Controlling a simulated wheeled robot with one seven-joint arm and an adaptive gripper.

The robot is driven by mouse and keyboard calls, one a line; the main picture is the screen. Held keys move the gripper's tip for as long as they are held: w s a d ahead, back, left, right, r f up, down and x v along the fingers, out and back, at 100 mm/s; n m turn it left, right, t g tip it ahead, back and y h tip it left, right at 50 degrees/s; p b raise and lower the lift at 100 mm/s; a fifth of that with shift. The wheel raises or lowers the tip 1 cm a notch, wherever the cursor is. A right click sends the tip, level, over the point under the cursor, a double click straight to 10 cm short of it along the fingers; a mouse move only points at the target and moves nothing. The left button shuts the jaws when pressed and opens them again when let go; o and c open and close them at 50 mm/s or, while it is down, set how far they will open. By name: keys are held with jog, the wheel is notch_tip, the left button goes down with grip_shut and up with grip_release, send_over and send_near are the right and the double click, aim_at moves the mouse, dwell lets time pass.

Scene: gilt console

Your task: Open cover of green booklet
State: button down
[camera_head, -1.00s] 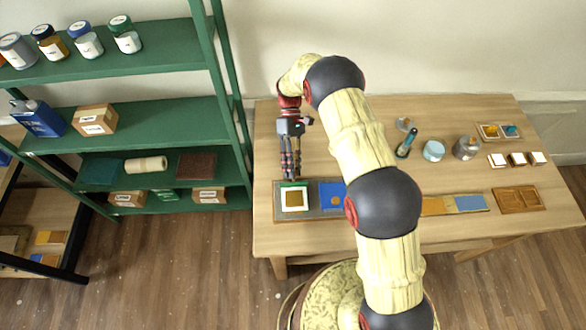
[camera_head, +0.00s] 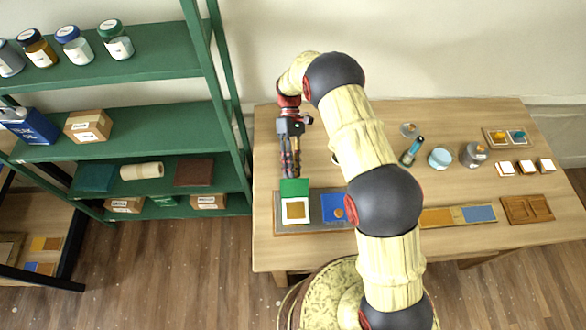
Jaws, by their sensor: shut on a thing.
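The green booklet (camera_head: 296,211) lies on a grey mat (camera_head: 283,229) at the left front of the wooden table. Its white inside page with a gold square is exposed. Its green cover (camera_head: 294,187) shows as a panel beyond the page's far edge; its exact tilt is hard to tell. My gripper (camera_head: 290,174) reaches down from behind, and its fingertips are shut on the cover's far edge. The fingers partly hide that edge.
A blue booklet (camera_head: 332,207) lies right beside the green one, partly hidden by my arm. A green shelf (camera_head: 160,129) stands at the left.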

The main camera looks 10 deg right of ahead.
jog(key=shift+s+d+f, duration=0.15)
jog(key=shift+s+f, duration=0.1)
jog(key=shift+f, duration=0.25)
jog(key=shift+s+d+f, duration=0.1)
jog(key=shift+s+f, duration=0.1)
jog(key=shift+f, duration=0.25)
jog(key=c, duration=2)
grip_release()
jog(key=shift+o, duration=0.6)
jog(key=shift+w+d, duration=0.1)
jog(key=shift+d, duration=0.05)
jog(key=o, duration=0.3)
jog(key=shift+a, duration=0.25)
jog(key=shift+w+r, duration=0.15)
jog(key=shift+r, duration=0.1)
jog(key=v, duration=1.2)
jog(key=shift+a, duration=0.2)
jog(key=shift+w+f, duration=0.1)
